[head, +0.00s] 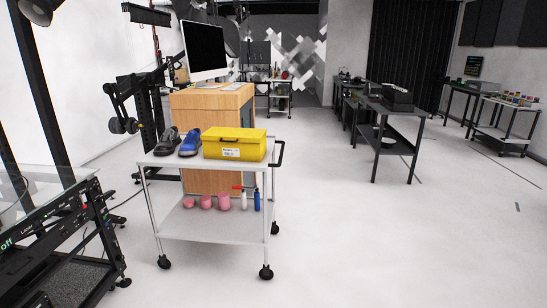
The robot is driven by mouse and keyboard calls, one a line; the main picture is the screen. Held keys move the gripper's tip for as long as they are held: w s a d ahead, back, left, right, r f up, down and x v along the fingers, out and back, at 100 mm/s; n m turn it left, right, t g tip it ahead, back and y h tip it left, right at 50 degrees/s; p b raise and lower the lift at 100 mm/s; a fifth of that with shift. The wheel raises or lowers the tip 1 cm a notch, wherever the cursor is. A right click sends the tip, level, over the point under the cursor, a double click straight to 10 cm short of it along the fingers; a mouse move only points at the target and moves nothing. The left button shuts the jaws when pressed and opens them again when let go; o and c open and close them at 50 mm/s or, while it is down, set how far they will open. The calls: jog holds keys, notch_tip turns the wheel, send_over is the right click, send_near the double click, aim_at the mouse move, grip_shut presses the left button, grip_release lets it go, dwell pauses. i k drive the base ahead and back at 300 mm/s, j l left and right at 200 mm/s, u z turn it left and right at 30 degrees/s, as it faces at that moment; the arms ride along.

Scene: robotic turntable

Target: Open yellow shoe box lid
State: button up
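The yellow shoe box (231,150) sits on the top shelf of a white wheeled cart, towards the cart's right side. Its lid (234,134) appears shut on top, and a white label shows on the front face. A dark shoe (167,141) and a blue shoe (190,143) stand on the same shelf, to the left of the box. My gripper is not in this view.
The cart (163,161) has a black handle at its right and several pink and bottle-shaped items below. A wooden cabinet (213,103) stands behind it. Dark tables (393,110) stand back right. Floor in front and right is clear.

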aim_at(227, 134)
jog(key=i+u, duration=0.2)
jog(key=i, duration=0.7)
jog(key=i+u, duration=0.15)
jog(key=i, duration=0.7)
